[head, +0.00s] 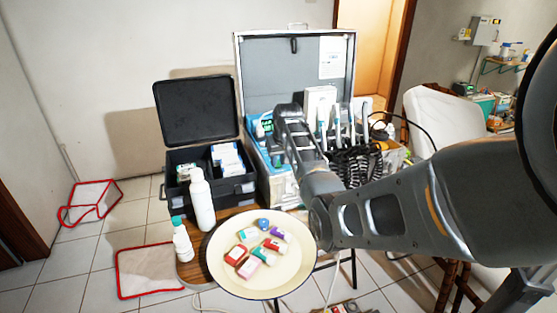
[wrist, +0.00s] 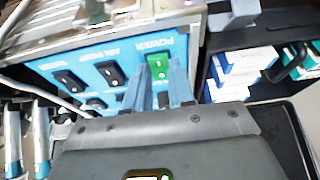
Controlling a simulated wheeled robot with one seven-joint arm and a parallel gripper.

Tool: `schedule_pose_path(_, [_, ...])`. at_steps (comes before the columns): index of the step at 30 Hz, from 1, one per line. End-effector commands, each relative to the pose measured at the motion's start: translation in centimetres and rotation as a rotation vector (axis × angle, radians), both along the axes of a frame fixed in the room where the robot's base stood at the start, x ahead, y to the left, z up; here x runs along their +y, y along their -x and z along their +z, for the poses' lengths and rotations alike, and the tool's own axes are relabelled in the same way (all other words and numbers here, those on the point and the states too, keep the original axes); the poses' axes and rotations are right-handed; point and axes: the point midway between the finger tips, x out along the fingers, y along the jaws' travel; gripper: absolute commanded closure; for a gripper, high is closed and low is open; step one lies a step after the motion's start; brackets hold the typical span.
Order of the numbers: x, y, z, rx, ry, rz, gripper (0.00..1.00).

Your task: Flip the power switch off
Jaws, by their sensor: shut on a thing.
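The power switch (wrist: 158,64) is a green rocker on the blue control panel (wrist: 120,92) of the dental unit, in the wrist view. My gripper (wrist: 161,76) has its two bluish fingers at either side of the switch's near part, shut on it. The word POWER above it is upside down. Which way the rocker is tilted is hard to tell. In the head view my arm reaches into the open metal case (head: 243,85), hiding most of the panel and the fingertips.
Black switches (wrist: 112,74) sit beside the power switch. An open black box (head: 206,90) with white packets stands left of the case. In front are white bottles (head: 201,200) and a round plate (head: 260,284) with several small boxes. Coiled black hoses (head: 355,165) hang at the right.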

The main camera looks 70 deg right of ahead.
Motion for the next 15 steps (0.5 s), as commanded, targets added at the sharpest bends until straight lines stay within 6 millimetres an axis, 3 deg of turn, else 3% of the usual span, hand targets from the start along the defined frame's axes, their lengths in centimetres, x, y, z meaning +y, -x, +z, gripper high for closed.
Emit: schedule_pose_path(15, [-0.62,-0.48,0.12,0.115,-0.142,0.0,1.0])
